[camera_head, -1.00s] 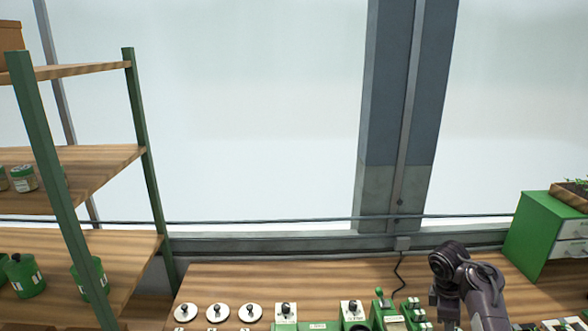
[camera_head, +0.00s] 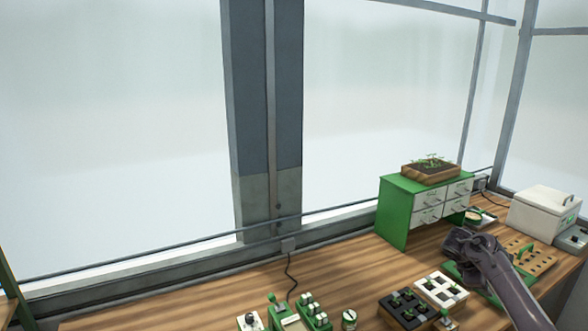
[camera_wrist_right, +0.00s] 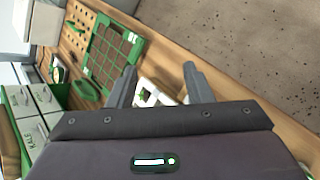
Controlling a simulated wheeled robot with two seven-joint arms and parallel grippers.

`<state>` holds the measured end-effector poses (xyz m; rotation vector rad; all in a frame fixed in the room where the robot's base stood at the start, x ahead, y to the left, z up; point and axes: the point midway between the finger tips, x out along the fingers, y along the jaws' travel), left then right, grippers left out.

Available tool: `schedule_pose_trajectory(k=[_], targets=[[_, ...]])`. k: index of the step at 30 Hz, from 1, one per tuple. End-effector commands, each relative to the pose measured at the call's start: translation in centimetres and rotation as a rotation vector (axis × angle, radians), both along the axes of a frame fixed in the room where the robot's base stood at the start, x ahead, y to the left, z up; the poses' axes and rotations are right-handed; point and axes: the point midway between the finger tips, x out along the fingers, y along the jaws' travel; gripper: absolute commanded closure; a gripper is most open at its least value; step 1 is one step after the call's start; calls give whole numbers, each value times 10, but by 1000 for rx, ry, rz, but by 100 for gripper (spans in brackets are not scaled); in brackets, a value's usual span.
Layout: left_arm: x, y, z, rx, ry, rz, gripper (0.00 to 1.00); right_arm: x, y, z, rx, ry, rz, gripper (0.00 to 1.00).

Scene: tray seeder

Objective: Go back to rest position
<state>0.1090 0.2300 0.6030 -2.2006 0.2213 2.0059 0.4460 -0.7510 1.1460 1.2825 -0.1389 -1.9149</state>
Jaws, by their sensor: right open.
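My right arm comes in from the lower right in the head view, over the right part of the wooden bench (camera_head: 345,275). In the right wrist view my right gripper (camera_wrist_right: 160,85) has its two fingers apart with nothing between them. It is above the bench, with a white tray (camera_wrist_right: 158,94) visible below and beyond the fingers. In the head view the arm partly hides a green tray near the white one (camera_head: 441,290). My left gripper is out of view.
A green drawer cabinet (camera_head: 393,212) with a planted wooden box (camera_head: 430,175) stands at the back right. A black tray (camera_head: 409,318) sits beside the white one. A wooden board with holes (camera_head: 537,259) and a white box (camera_head: 541,215) are farther right.

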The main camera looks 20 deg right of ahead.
Motion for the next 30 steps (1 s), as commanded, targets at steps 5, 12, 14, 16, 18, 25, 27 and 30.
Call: schedule_pose_trajectory(k=[5,12,14,16,18,25,27,30], targets=[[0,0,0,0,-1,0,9,-48,-21,-125,-5,-97,-18,54],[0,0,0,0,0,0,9,-151,-54,-233,-49,-247,15,54],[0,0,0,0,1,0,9,-176,-60,-247,-55,-272,35,54],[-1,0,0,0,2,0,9,-205,-67,-259,-60,-298,62,54],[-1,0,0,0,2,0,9,-232,-72,-268,-60,-319,92,54],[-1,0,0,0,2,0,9,-271,-29,-323,27,-359,91,54],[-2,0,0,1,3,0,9,-278,-4,-345,66,-361,70,54],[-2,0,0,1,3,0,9,-288,38,-379,128,-362,38,54]])
